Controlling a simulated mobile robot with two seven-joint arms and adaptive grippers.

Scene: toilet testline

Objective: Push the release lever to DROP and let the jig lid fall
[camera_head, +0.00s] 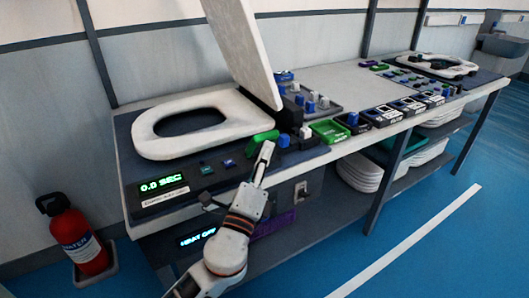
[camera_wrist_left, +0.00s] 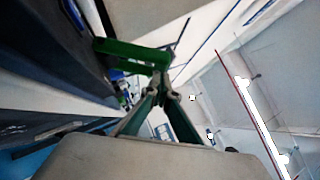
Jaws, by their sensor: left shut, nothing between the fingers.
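The jig lid (camera_head: 242,45) is a pale slab standing raised and leaning a little back, above a white toilet seat (camera_head: 150,122) on the dark jig base. The green release lever (camera_head: 264,138) sticks out at the jig's right front, near a blue knob (camera_head: 284,141). My left gripper (camera_head: 267,148) is shut and empty, with its tips right at the lever's lower side. In the left wrist view the green lever (camera_wrist_left: 130,52) crosses just beyond the closed fingertips (camera_wrist_left: 160,80); I cannot tell whether they touch it. My right gripper is not in view.
A green display (camera_head: 163,187) reads 0.0 SEC on the jig's front. Small bins and parts (camera_head: 330,130) crowd the bench to the right. White seats (camera_head: 360,172) are stacked on the lower shelf. A red extinguisher (camera_head: 75,238) stands at the left. The blue floor in front is clear.

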